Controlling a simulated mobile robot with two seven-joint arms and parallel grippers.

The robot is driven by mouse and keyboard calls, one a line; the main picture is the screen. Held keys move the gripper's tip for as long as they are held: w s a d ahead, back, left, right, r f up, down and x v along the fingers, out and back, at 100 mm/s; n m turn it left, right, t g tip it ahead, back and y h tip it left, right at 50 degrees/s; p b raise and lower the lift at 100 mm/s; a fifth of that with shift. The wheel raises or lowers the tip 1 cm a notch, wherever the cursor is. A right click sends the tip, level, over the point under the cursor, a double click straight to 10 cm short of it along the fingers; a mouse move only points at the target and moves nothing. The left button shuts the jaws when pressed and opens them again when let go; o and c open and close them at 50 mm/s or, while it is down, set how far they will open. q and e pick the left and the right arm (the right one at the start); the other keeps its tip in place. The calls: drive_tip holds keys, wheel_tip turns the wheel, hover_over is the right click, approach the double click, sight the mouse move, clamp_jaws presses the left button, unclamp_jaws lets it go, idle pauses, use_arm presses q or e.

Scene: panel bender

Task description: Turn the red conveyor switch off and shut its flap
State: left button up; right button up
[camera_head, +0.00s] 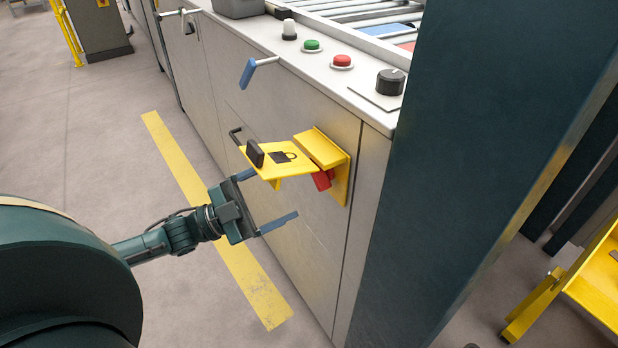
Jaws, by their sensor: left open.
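The red conveyor switch (322,180) sits on a yellow plate on the grey cabinet front, partly hidden under its flap. The yellow flap (290,160) is open and sticks out from the plate, with a black padlock mark on top and a black tab at its outer edge. Which way the switch is turned cannot be told. My left gripper (268,200) is open and empty, its two fingers spread below and left of the flap, pointing toward the cabinet. One fingertip is close to the flap's outer edge; whether they touch cannot be told. My right gripper is not in view.
On the cabinet top are a green button (312,45), a red button (342,61) and a black knob (390,81), beside the roller conveyor (345,12). A blue-handled lever (248,72) sticks out above the flap. A dark green post (470,150) blocks the right side. Floor is free left.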

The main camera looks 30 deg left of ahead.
sight(312, 176)
use_arm(q)
drive_tip(key=x, duration=0.7)
drive_tip(key=shift+w+d, duration=0.15)
drive_tip(key=shift+d, duration=0.05)
drive_tip(key=shift+c, duration=0.3)
drive_tip(key=c, duration=0.9)
